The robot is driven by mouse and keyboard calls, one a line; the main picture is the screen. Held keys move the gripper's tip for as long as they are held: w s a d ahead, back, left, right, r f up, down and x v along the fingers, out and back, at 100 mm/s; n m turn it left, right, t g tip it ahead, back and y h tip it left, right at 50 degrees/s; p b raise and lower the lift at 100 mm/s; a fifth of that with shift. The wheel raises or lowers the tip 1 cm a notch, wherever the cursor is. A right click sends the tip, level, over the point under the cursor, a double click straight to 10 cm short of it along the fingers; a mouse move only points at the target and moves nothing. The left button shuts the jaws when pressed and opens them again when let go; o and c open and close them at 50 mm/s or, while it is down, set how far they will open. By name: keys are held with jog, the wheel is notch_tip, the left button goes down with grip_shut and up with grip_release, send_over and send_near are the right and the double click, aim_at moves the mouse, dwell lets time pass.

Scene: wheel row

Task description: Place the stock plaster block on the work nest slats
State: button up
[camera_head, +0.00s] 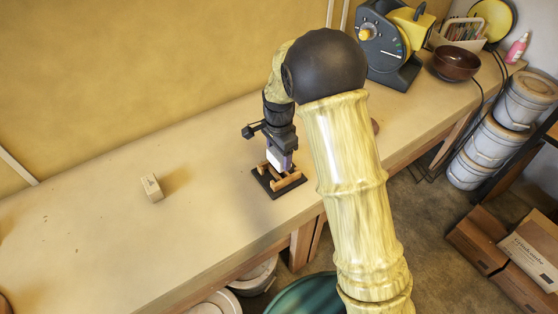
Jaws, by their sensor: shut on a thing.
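The work nest is a dark base (264,184) with orange-brown wooden slats (290,180), on the bench in the middle of the head view. My gripper (280,149) points down over the nest. It is shut on a white block with a purplish side (275,159), which I take as the stock plaster block. The block is upright and low, at the slats. I cannot tell whether its underside touches them. My gripper hides its upper part, and the fingertips are small and partly hidden.
A small tan block (151,187) lies on the bench to the left. A dark machine with a yellow part (385,45) and a brown bowl (456,63) stand at the back right. The bench top (90,235) is mostly clear on the left. Its front edge is close to the nest.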

aim_at(279, 161)
jog(key=shift+f, duration=1.55)
jog(key=shift+f, duration=0.15)
jog(key=o, duration=1)
jog(key=shift+s, duration=0.1)
jog(key=shift+o, duration=0.2)
notch_tip(279, 161, up, 12)
jog(key=shift+r, duration=0.15)
